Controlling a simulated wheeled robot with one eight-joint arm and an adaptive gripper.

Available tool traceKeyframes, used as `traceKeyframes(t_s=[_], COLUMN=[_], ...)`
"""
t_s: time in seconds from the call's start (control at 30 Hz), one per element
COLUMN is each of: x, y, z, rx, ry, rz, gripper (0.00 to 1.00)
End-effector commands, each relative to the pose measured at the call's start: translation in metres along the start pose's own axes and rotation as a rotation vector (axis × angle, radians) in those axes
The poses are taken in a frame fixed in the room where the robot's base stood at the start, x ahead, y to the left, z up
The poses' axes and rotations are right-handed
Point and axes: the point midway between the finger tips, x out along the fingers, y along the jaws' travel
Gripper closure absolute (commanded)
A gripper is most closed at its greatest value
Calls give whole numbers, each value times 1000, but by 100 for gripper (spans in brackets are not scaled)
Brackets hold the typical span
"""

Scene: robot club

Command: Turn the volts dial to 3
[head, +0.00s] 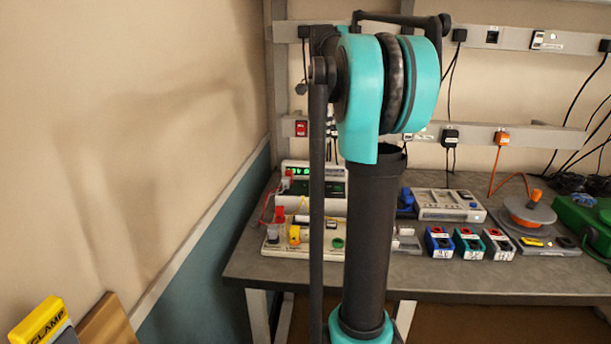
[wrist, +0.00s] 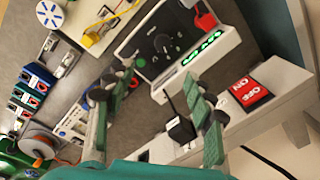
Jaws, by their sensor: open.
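The power supply (wrist: 137,45) shows in the wrist view as a pale case with a black panel and a lit green display (wrist: 203,50). A dark round dial (wrist: 162,43) sits on that panel; its label and setting are too small to read. In the head view, the power supply (head: 297,164) stands at the back left of the bench, partly hidden by my arm. My gripper (wrist: 160,80) is open, its two green fingers spread and apart from the dial, with nothing between them. My gripper is not visible in the head view.
A red on/off switch (wrist: 252,93) and a black plug (wrist: 181,128) are on the rail beside my gripper. A cream board with a yellow part (wrist: 92,38) lies beside the supply. Several small coloured boxes (head: 469,243) stand on the bench (head: 400,284). A wall is at the left.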

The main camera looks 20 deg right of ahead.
Motion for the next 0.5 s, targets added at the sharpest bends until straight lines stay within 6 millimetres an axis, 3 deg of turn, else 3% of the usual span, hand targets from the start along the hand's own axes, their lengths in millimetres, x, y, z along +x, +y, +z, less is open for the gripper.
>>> traceKeyframes(t_s=[0.23,0.5], x=[16,66], y=[0,0], z=[0,0], rx=[0,0], ry=[0,0], rz=[0,0], gripper=[46,46])
